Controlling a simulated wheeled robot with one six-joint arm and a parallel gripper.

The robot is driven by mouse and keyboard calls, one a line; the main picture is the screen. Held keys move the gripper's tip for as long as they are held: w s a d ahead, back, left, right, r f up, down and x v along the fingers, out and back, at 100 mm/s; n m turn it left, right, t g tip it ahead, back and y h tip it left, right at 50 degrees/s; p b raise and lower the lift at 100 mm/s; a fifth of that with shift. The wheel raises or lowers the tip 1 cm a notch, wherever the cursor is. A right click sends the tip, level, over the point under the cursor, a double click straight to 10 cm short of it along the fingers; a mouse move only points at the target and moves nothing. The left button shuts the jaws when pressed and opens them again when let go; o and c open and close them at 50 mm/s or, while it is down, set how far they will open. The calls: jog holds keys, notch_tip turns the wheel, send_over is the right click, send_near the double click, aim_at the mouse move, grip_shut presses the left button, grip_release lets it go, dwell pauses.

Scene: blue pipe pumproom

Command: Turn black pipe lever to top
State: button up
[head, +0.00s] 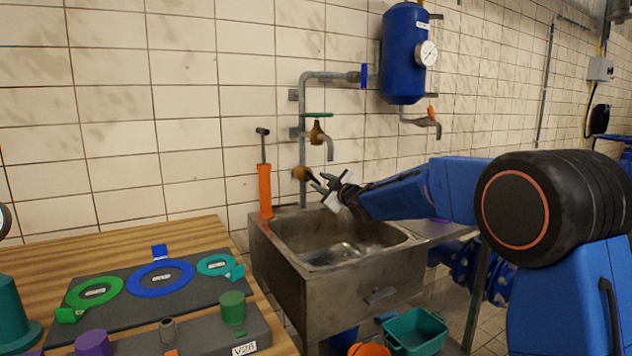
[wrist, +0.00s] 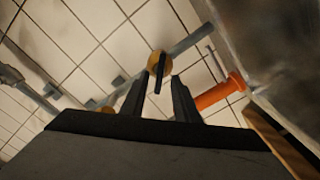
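The black pipe lever (wrist: 159,73) is a thin dark bar on a round brass valve body (wrist: 153,62), set on a grey pipe (wrist: 187,43) along the tiled wall. In the head view the brass valve (head: 302,174) sits low on the vertical pipe, above the sink's back edge; the lever is hard to separate from my fingers there. My gripper (head: 322,186) is just right of the valve. In the wrist view my gripper (wrist: 161,76) has its two dark fingers apart, with the lever's end showing between the fingertips. I cannot tell whether they touch it.
A steel sink (head: 285,270) is below my gripper. An orange hand pump (head: 265,190) stands left of the valve. A tap with a green handle (head: 318,115) is above it. A wooden table (head: 150,240) with coloured rings is at left. A blue tank (head: 404,55) hangs above.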

aim_at(315, 179)
jog(key=shift+x, duration=1.95)
grip_shut()
